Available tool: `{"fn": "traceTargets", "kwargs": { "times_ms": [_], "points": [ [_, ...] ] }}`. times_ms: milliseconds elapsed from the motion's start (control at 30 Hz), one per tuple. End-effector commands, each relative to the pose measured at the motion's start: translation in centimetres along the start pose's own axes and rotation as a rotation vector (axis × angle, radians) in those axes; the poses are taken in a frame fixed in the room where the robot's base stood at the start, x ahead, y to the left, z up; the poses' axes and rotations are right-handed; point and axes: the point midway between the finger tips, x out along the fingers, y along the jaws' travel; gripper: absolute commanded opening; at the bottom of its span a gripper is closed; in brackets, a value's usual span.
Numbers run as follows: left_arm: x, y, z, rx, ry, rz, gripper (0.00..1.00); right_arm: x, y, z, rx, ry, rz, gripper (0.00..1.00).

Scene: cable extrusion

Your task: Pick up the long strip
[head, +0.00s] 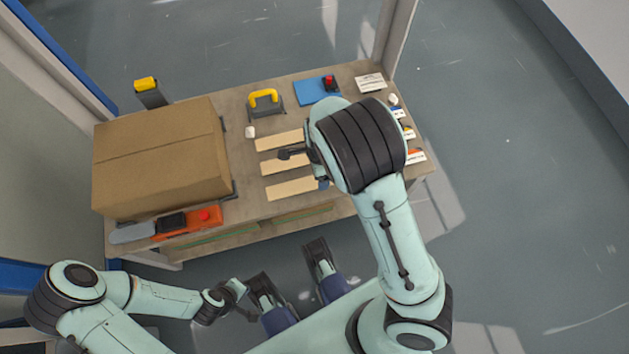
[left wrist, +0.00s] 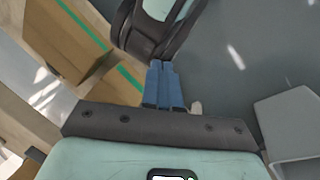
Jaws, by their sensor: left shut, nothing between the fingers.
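Three pale wooden strips lie side by side on the workbench (head: 250,190) in the head view: a far one (head: 279,141), a middle one (head: 282,164) and a near one (head: 290,188). Their right ends are near or under my right arm, so I cannot compare their full lengths. My right gripper (head: 318,178) is over the right part of the strips; its fingers are mostly hidden by the arm. My left gripper (left wrist: 163,82) has its blue fingers together with nothing between them. In the head view it is in front of the bench, away from the strips.
A large cardboard box (head: 160,155) fills the bench's left side. An orange device with a red button (head: 205,216) lies in front of it. A yellow-handled tool (head: 264,100), a blue pad (head: 312,92) and several small labelled cards (head: 370,83) are along the back and right.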

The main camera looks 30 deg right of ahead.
Motion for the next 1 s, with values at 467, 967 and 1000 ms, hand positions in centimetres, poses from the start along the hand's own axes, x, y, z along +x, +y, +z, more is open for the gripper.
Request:
{"fn": "traceTargets", "kwargs": {
  "times_ms": [467,967,1000],
  "points": [
    [3.0,-1.2,-4.5,-0.011,0.124,-0.008,0.00,4.6,-0.4,0.9,0.001,0.001,0.004,0.79],
    [3.4,-1.4,-5.8,-0.012,0.162,-0.010,0.00,5.5,-0.4,0.9,0.001,-0.001,-0.001,0.31],
    [3.4,-1.4,-5.8,-0.012,0.162,-0.010,0.00,5.5,-0.4,0.9,0.000,-0.001,0.000,0.31]
  ]
}}
